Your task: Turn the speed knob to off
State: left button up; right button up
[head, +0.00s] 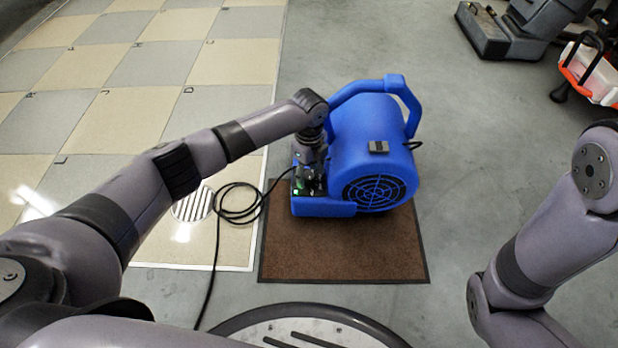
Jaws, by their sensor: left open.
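A blue blower (366,136) with a top handle and a round side grille stands on a brown mat (340,252). The speed knob is not clearly visible; my left gripper covers that part of the blower's left side. My left gripper (308,186) points down at the blower's lower left side, close to a small panel with a green patch. Its fingers are small and partly hidden here, but they look apart. I cannot tell whether they touch the knob. My right arm comes in at the right edge; its gripper is out of view.
A black cable (236,212) loops on the floor left of the blower and runs toward my base. A floor drain (193,203) lies in the tiled area. A grey machine (520,28) and an orange-and-white container (592,74) stand at the upper right. Grey floor right of the mat is clear.

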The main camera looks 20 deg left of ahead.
pick_arm(q)
jog(key=shift+f, duration=0.15)
jog(key=shift+c, duration=0.4)
grip_shut()
